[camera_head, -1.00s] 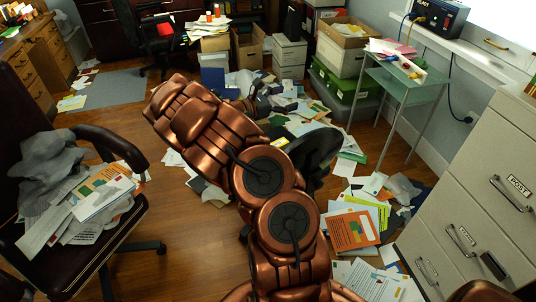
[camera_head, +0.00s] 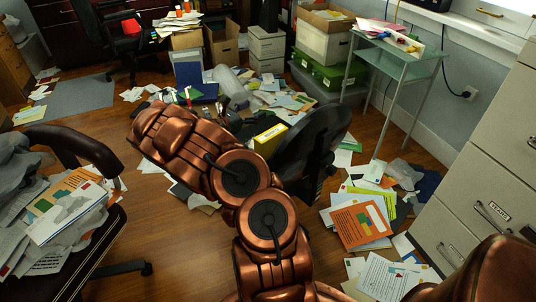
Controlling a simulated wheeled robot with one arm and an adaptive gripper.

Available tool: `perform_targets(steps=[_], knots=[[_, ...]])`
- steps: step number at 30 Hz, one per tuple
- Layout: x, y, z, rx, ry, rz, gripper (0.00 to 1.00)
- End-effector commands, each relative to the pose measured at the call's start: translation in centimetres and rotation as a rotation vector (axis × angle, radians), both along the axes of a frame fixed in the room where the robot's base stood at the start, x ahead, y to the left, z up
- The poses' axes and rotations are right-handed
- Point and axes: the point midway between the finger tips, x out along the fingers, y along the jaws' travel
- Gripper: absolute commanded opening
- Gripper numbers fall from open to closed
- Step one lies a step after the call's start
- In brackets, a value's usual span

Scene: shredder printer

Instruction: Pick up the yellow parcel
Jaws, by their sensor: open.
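The yellow parcel (camera_head: 270,139) is a small box-shaped yellow thing among the clutter near the middle of the view, just beyond my copper arm. Its lower part is hidden by my arm, so I cannot tell what it rests on. A black chair part (camera_head: 316,139) is close by on its right. My gripper (camera_head: 222,103) shows small and dark beyond my forearm, up and left of the parcel. It is open and apart from the parcel, with nothing seen between its fingers; my arm hides part of it.
Loose papers and folders (camera_head: 358,222) cover the floor at right. A glass side table (camera_head: 400,62) and grey filing cabinet (camera_head: 480,190) stand right. A paper-laden chair (camera_head: 95,240) is at left. Boxes and a green crate (camera_head: 322,72) stand behind. Bare floor (camera_head: 165,245) shows lower left.

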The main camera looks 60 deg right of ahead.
Motion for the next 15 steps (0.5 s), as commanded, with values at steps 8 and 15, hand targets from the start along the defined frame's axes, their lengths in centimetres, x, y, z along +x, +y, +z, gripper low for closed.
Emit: perform_targets(steps=[8,15], knots=[[0.3,0.3,-8.4,0.000,0.000,0.007,0.81],[0.3,0.3,-13.9,0.000,0.000,0.006,0.81]])
